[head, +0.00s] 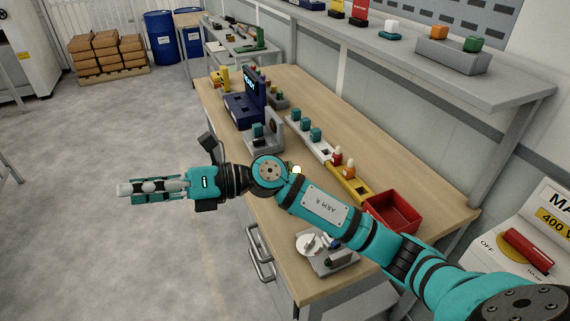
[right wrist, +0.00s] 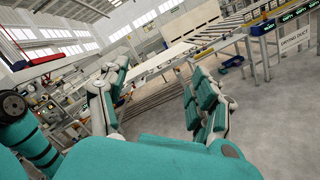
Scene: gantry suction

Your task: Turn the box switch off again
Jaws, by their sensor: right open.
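A pale box with a red switch handle (head: 527,250) on a yellow disc is at the right edge of the head view. My right gripper (head: 150,190) is far to the left of the switch, over the floor beyond the bench's left edge. In the right wrist view its fingers (right wrist: 158,100) stand apart with nothing between them. My left gripper is not in view.
My right arm crosses over the wooden bench (head: 330,105). On the bench are a red tray (head: 392,212), a yellow block holder (head: 348,184) and a dark blue device (head: 243,108). A grey shelf (head: 400,55) hangs above.

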